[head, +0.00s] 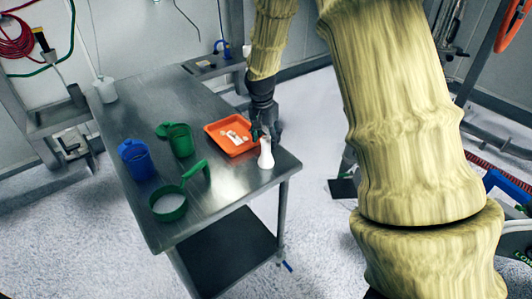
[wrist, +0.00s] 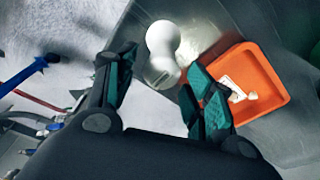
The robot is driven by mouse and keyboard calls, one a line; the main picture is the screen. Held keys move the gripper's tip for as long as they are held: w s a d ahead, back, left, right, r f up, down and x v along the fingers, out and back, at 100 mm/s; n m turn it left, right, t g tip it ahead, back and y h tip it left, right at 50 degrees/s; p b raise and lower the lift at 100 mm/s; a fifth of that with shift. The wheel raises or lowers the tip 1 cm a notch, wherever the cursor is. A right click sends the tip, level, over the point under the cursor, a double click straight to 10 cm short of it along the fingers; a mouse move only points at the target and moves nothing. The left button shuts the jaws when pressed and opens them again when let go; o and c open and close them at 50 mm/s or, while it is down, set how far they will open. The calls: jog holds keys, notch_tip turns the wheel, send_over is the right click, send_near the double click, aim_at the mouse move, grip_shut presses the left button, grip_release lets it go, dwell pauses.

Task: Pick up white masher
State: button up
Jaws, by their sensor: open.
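The white masher (head: 266,155) stands upright near the right corner of the steel table, beside the orange tray. In the wrist view the masher (wrist: 163,42) shows as a white rounded shape just beyond the fingertips, toward the gap between them. My gripper (head: 262,132) is over the right end of the table, at the masher's upper end. In the wrist view my gripper (wrist: 158,78) has its two teal-padded fingers spread apart with nothing held between them. I cannot tell whether a finger touches the masher.
The orange tray (head: 211,128) with small white pieces lies left of the masher, close to one finger. A green sifter (head: 168,215), a green jug (head: 180,141) and a blue jug (head: 135,160) stand farther left on the table (head: 225,190). The front right of the tabletop is bare.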

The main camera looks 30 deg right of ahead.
aim_at(267, 148)
jog(key=shift+w+d+f+p, duration=0.1)
jog(key=shift+f+p, duration=0.6)
jog(key=shift+f, duration=0.75)
jog(key=shift+w+d+f+p, duration=0.1)
jog(key=shift+f+p, duration=0.55)
jog(key=shift+f, duration=0.8)
grip_shut()
